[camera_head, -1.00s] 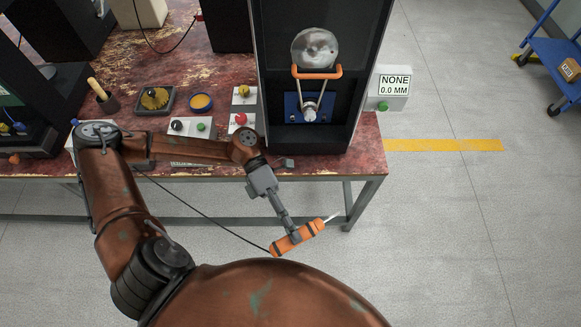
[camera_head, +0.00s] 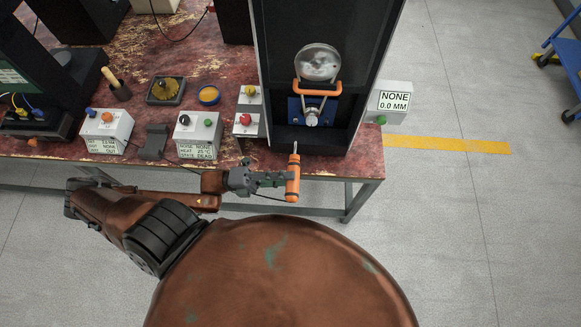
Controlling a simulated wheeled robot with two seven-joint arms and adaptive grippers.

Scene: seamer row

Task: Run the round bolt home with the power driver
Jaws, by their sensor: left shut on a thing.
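My left gripper (camera_head: 275,179) is shut on the orange power driver (camera_head: 292,184). The driver stands roughly upright in the picture, its thin bit pointing away from me, near the table's front edge and in front of the black machine. Inside the machine, a shiny round disc (camera_head: 318,63) sits above an orange bar (camera_head: 318,87). Below that a silver round part (camera_head: 312,117), perhaps the round bolt, sits on a blue mount (camera_head: 297,109). The driver's bit is apart from it. My right gripper is not in view.
The black machine frame (camera_head: 366,70) has tall side walls around the bolt area. A display (camera_head: 394,101) reads NONE 0.0 MM. Button boxes (camera_head: 198,134) and a red button (camera_head: 245,119) stand left on the worn red table.

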